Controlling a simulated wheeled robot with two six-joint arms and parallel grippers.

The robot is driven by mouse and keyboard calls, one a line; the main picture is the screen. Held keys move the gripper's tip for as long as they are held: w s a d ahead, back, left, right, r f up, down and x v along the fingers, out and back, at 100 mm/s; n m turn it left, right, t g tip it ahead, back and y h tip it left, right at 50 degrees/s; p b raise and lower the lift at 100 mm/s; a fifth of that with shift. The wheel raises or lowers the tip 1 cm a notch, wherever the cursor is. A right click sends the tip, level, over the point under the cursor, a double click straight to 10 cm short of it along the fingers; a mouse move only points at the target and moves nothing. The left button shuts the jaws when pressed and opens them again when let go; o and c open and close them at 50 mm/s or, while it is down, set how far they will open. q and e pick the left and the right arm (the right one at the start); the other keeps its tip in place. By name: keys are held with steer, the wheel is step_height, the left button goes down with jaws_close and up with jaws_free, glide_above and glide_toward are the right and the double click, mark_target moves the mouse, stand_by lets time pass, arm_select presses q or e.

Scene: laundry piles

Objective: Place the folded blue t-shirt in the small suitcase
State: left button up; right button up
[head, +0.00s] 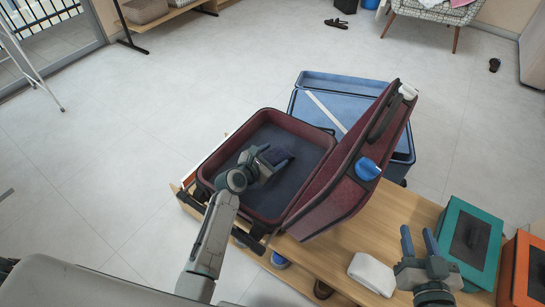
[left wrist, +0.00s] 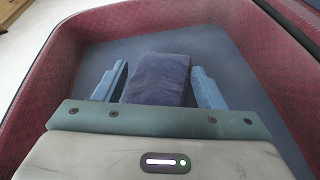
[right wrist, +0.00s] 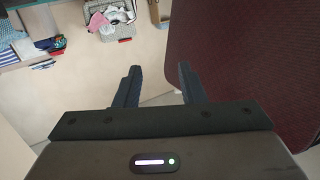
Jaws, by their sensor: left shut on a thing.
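The small suitcase is dark red and lies open on a wooden bench, its base (head: 215,160) to the left and its lid (head: 345,165) standing up on the right. My left gripper (head: 268,163) is inside the base. It is shut on the folded blue t-shirt (head: 281,158), a dark blue bundle. In the left wrist view the t-shirt (left wrist: 157,78) sits between the two fingers, over the blue-grey suitcase floor. I cannot tell whether it touches the floor. My right gripper (head: 419,242) is open and empty over the bench, right of the suitcase. Its fingers (right wrist: 160,88) are apart in the right wrist view.
A larger blue suitcase (head: 325,83) lies open on the floor behind the bench. On the bench (head: 405,208) are a folded white cloth (head: 372,274), a teal box (head: 470,240) and an orange box (head: 535,265). Shoes (head: 322,289) show below the bench. The tiled floor is mostly clear.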

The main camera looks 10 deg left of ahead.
arm_select(q)
steer(key=o, duration=1.7)
steer(key=shift+c, duration=0.2)
steer(key=shift+s, duration=0.1)
steer(key=p+v, duration=0.1)
steer(key=v, duration=0.4)
steer(key=shift+s+a+r+p, duration=0.1)
steer(key=shift+a+r+p, duration=0.05)
steer(key=shift+p, duration=0.15)
arm_select(e)
steer(key=s+f+g, duration=0.1)
steer(key=f, duration=0.1)
steer(key=s+f+g, duration=0.2)
steer(key=s+a+f+g, duration=0.1)
steer(key=s+f, duration=0.1)
steer(key=shift+f+g, duration=0.4)
arm_select(q)
steer(key=p+v, duration=0.1)
steer(key=v, duration=0.4)
steer(key=shift+s+a, duration=0.15)
steer(key=shift+s, duration=0.1)
steer(key=shift+s+a+r, duration=0.2)
steer(key=shift+s, duration=0.2)
arm_select(e)
steer(key=s+f+g, duration=0.1)
steer(key=s+g, duration=0.1)
steer(key=shift+s+f+g, duration=0.3)
steer(key=shift+f, duration=0.05)
